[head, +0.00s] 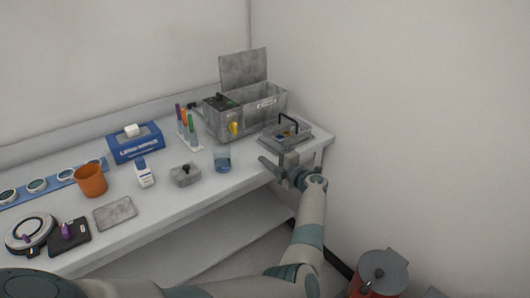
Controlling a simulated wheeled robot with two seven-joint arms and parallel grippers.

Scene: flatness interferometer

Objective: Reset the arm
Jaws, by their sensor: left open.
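My left arm comes in along the bottom edge and bends up at the right. Its gripper (275,162) is open and empty, at the front edge of the bench near its right end. It is just in front of a grey lidded box with a black handle (284,133). From this view I cannot tell whether a finger touches the box or the bench. My right gripper is not in view.
The bench (211,191) holds a beaker of blue liquid (222,160), a small grey block with a black knob (185,176), an orange cup (91,181) and an open grey case (262,107). A red bin (378,277) stands on the floor at right. A wall closes the right side.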

